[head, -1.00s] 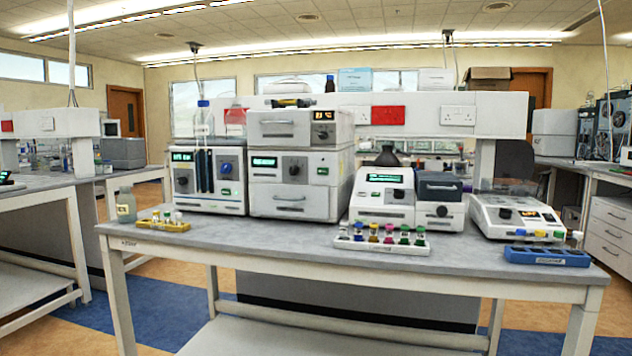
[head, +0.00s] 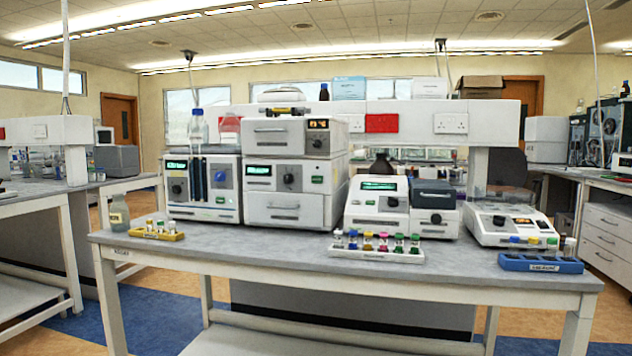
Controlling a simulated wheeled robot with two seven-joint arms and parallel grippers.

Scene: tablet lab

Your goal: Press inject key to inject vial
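Several instruments stand on a grey-topped bench (head: 300,258) in the head view. At the left is a pump-like unit (head: 202,207) with a green display and a blue knob. Beside it is a stacked white instrument (head: 285,209) with a green display and a dark knob. A smaller white instrument (head: 376,210) with a green display stands right of centre. A white rack (head: 380,256) in front of it holds several vials with coloured caps (head: 367,241). A yellow rack (head: 160,236) with small vials is at the left. No inject key can be made out. Neither gripper shows.
A blue rack (head: 540,265) lies at the bench's front right, by a low white device (head: 515,219). A bottle (head: 119,213) stands at the left end. A side bench (head: 35,203) is at the left and drawers (head: 607,230) are at the right. The bench's front strip is mostly clear.

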